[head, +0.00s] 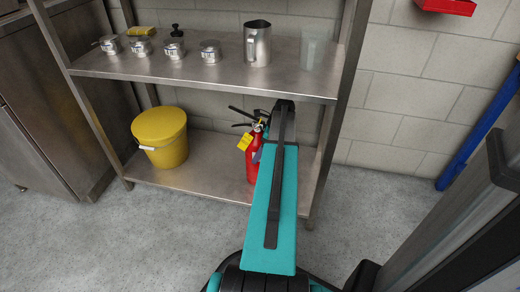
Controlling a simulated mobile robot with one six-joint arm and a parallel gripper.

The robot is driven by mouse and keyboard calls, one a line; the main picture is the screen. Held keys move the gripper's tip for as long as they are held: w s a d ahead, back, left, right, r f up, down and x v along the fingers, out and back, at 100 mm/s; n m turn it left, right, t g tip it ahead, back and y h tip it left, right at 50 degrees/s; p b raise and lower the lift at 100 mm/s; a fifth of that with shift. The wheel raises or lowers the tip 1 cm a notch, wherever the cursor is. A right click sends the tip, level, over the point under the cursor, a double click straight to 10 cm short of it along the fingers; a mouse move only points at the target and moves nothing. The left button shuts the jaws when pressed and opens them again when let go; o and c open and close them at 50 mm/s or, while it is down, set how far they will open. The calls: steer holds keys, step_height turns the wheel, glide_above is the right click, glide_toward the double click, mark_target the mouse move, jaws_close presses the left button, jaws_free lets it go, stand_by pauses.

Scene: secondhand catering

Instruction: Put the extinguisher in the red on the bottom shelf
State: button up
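A red fire extinguisher (252,165) with black levers at its top and a yellow tag (244,141) is upright at the right half of the bottom shelf (215,176), close to its front edge. My teal arm covers its right side, and I cannot tell whether its base rests on the shelf. My gripper is hidden behind my arm, so I cannot see whether it touches the extinguisher. A red holder or tray (447,6) is on the wall at the top right, cut off by the picture edge.
A yellow lidded bucket (161,137) stands on the bottom shelf at the left. The upper shelf (200,70) holds several small metal pots, a metal jug (257,43) and a clear container (313,47). A blue post (476,138) leans at the right. A steel cabinet (40,110) is at the left.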

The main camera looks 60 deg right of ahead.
steer(key=shift+r, duration=0.1)
steer(key=shift+p+v, duration=1.65)
steer(key=shift+v, duration=2.05)
